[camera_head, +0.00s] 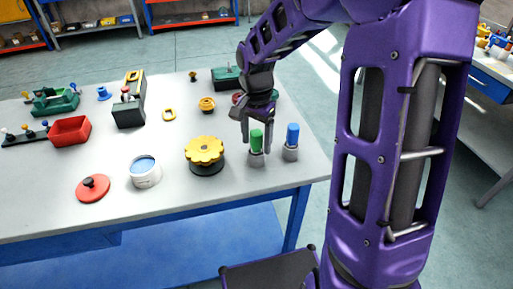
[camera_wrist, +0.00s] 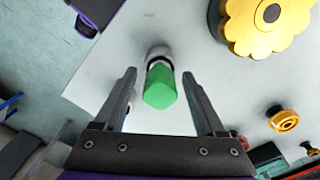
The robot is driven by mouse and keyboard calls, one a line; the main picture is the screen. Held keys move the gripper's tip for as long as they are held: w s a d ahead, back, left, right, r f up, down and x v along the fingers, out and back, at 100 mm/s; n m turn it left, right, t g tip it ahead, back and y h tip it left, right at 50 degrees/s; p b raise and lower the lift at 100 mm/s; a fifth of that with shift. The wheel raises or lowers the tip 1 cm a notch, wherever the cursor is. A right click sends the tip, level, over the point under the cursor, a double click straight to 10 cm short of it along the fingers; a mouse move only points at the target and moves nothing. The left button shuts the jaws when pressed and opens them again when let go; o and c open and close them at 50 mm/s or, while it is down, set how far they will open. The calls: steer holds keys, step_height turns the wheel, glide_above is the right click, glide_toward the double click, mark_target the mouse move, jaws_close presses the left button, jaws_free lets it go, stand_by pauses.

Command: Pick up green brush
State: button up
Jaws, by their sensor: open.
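The green brush (camera_head: 257,141) stands upright in a small grey holder (camera_head: 256,159) near the right front of the table. In the wrist view the green brush (camera_wrist: 160,86) points up toward the camera, between the two fingers. My gripper (camera_head: 258,121) is just above the brush, fingers pointing down. In the wrist view my gripper (camera_wrist: 162,90) is open, with a gap on each side of the brush. A blue brush (camera_head: 292,134) stands in its own grey holder just to the right.
A yellow scalloped knob (camera_head: 204,150) on a dark base stands left of the green brush. A white cup with blue contents (camera_head: 144,171) and a red disc (camera_head: 93,188) lie farther left. Several parts sit behind. The table's (camera_head: 225,196) front strip is clear.

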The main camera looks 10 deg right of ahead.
steer(key=shift+f, duration=0.45)
jaws_close()
steer(key=shift+r, duration=0.15)
step_height(320, 180, up, 10)
steer(key=shift+f+p, duration=0.1)
steer(key=shift+p, duration=0.65)
